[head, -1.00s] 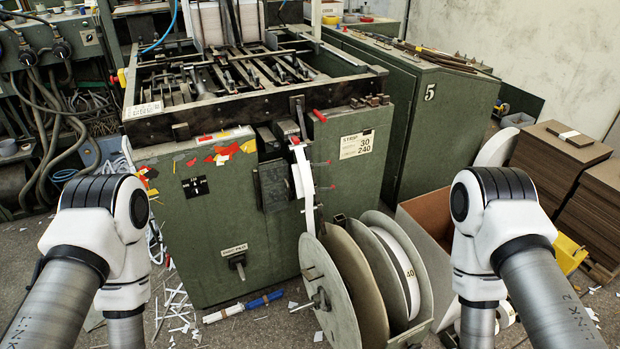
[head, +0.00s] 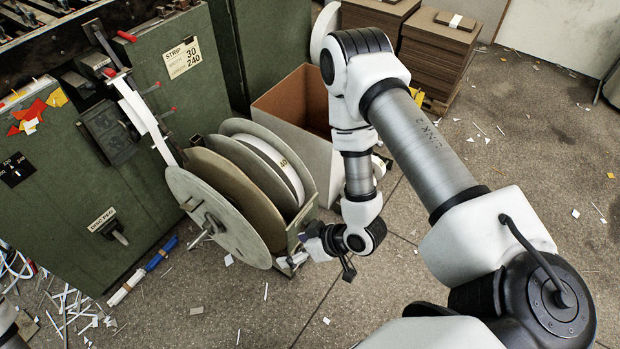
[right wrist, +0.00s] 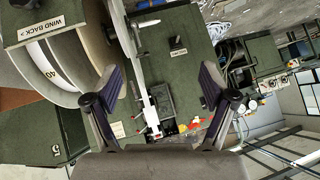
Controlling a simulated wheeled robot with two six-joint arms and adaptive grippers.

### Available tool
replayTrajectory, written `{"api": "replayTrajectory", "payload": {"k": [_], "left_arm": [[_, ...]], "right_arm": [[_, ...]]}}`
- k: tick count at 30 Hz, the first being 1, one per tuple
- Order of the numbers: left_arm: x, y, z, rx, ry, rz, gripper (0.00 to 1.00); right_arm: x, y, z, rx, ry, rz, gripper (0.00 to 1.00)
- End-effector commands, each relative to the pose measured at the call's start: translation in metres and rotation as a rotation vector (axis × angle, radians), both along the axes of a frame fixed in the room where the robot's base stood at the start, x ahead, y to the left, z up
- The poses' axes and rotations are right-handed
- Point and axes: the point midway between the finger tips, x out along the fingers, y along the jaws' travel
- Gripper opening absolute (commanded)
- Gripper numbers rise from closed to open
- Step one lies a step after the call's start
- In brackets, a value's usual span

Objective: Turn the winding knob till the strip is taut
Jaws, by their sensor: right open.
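The white strip (head: 146,120) runs from the green machine down to the reel; I cannot tell how taut it is. The reel (head: 222,215) has a large grey disc, a brown disc and a white coil (head: 275,168) behind. A small metal handle (head: 203,235) sticks out of the disc's hub; I cannot tell whether it is the winding knob. My right gripper (head: 330,250) is open and empty, low beside the reel stand's right end. In the right wrist view, the strip (right wrist: 141,85) shows beyond the spread fingers (right wrist: 160,88). My left gripper is out of view.
The stand carries a "WIND BACK >" label (right wrist: 57,24). An open cardboard box (head: 290,110) stands behind the reel, and brown board stacks (head: 435,50) stand farther back. Paper scraps and a blue-and-white rod (head: 142,271) lie on the floor. Floor at the right is mostly clear.

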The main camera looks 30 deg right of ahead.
Motion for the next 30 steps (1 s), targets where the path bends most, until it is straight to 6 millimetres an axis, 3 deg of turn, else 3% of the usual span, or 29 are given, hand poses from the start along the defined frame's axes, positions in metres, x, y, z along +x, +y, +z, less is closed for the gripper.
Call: {"api": "replayTrajectory", "payload": {"k": [1,5,9,14,18,21,23,30], "left_arm": [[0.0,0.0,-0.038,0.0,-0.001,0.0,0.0],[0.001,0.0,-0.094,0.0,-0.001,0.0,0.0],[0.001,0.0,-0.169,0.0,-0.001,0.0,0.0],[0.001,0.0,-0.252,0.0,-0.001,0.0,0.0],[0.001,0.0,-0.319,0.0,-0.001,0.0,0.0],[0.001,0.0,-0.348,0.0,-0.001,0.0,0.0],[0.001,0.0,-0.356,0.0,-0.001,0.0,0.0],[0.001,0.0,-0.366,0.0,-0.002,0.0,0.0]], "right_arm": [[0.015,-0.004,-0.028,0.044,-0.073,-0.001,0.84],[0.044,-0.019,-0.051,0.152,-0.268,0.003,0.84],[0.066,-0.053,-0.088,0.247,-0.48,-0.019,0.84],[0.072,-0.103,-0.141,0.305,-0.662,-0.077,0.84],[0.069,-0.147,-0.199,0.301,-0.734,-0.162,0.84],[0.065,-0.168,-0.227,0.293,-0.75,-0.224,0.84],[0.064,-0.173,-0.235,0.291,-0.754,-0.24,0.84],[0.08,-0.166,-0.235,0.291,-0.757,-0.239,0.84]]}}
